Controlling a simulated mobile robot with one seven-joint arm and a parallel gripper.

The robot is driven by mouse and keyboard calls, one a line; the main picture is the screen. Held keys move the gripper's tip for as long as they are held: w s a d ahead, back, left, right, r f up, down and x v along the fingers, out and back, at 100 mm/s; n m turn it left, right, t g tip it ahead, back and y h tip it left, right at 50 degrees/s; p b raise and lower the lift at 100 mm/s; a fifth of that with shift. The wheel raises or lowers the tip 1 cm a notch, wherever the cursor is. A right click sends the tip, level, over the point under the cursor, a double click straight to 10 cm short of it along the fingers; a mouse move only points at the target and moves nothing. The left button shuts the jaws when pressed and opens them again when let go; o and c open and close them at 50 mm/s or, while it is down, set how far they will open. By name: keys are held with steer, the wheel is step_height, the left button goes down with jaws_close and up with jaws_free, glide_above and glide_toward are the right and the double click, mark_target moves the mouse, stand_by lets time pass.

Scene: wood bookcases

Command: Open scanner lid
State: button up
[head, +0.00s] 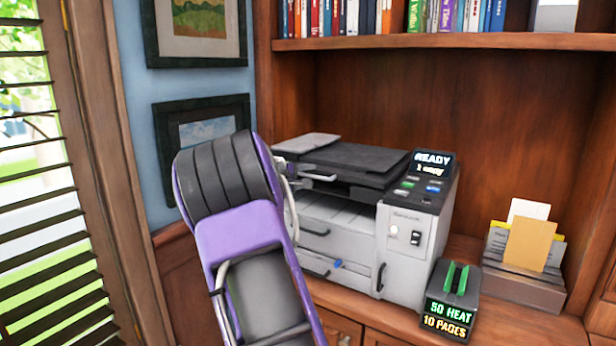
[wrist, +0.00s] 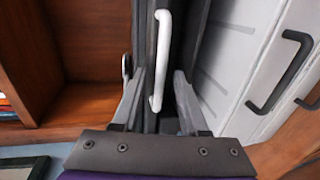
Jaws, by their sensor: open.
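The scanner (head: 415,235) is a light grey office machine on the bookcase counter. Its dark grey lid (head: 360,160) lies flat and looks shut. A pale bar handle (head: 318,177) is on the lid's front edge at the left. In the wrist view this white handle (wrist: 160,62) runs lengthwise between the fingers of my gripper (wrist: 159,80). The fingers are open, one on each side, and I see a gap to both. I cannot tell how deep the handle sits between them. In the head view my purple arm hides most of the gripper and the scanner's left side.
A small box with green slots (head: 454,285) reading "50 HEAT 10 PAGES" stands right of the scanner. A paper organizer (head: 522,280) is farther right. A bookshelf (head: 450,42) hangs above, with room over the lid. Framed pictures and a shuttered window (head: 45,200) are left.

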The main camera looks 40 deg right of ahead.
steer(key=shift+w+d, duration=0.1)
steer(key=shift+c, duration=0.3)
steer(key=shift+f, duration=0.1)
jaws_close()
steer(key=shift+f, duration=0.1)
